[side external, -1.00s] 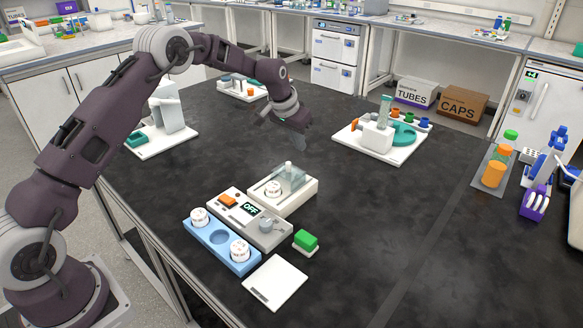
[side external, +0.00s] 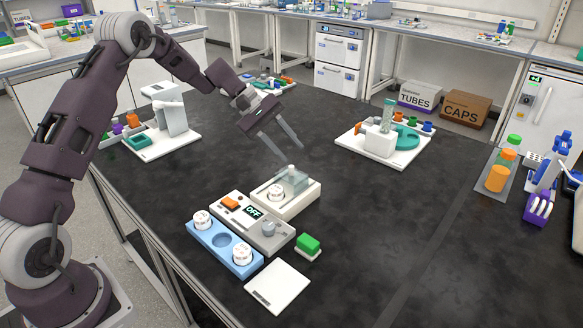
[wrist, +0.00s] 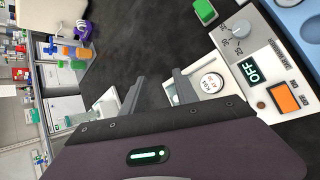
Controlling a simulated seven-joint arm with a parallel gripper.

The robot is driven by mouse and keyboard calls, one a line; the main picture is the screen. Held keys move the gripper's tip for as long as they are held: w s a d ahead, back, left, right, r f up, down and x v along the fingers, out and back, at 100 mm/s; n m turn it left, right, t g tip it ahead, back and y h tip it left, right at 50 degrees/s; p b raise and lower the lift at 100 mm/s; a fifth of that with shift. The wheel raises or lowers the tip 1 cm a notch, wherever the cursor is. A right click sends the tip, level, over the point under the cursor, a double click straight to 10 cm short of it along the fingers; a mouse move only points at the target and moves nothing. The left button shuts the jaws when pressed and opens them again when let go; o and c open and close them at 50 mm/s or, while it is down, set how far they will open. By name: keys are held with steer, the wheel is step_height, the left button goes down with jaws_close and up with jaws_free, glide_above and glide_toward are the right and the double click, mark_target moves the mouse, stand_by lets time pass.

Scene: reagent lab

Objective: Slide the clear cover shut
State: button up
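The clear cover (side external: 291,181) with a small knob on top (side external: 291,168) sits toward the back right of a white box (side external: 297,206). It leaves a white round container (side external: 277,192) in the box's front left part uncovered. In the wrist view, the container (wrist: 211,83) and the box show just right of my fingers; the cover is mostly hidden there. My gripper (side external: 288,149) is open and empty, its fingers apart, above and behind the box and not touching the cover. It also shows in the wrist view (wrist: 158,75).
A grey unit with an "OFF" display (side external: 252,211), an orange button and a dial adjoins the box. A blue rack (side external: 222,246) with white round containers lies in front. A green block (side external: 309,243) and white plate (side external: 278,286) are near.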

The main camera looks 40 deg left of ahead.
steer(key=s+a+r+n+t+h, duration=0.15)
steer(key=a+n+t, duration=0.25)
steer(key=n, duration=0.6)
steer(key=n+t, duration=0.2)
steer(key=n, duration=0.2)
glide_toward(291, 166)
steer(key=x, duration=0.3)
steer(key=shift+w+d+f+h, duration=0.1)
steer(key=shift+w+f+h, duration=0.15)
steer(key=shift+f, duration=0.1)
steer(key=x, duration=0.6)
steer(key=shift+w+d+f, duration=0.15)
steer(key=shift+w, duration=0.05)
jaws_close()
steer(key=shift+s, duration=0.1)
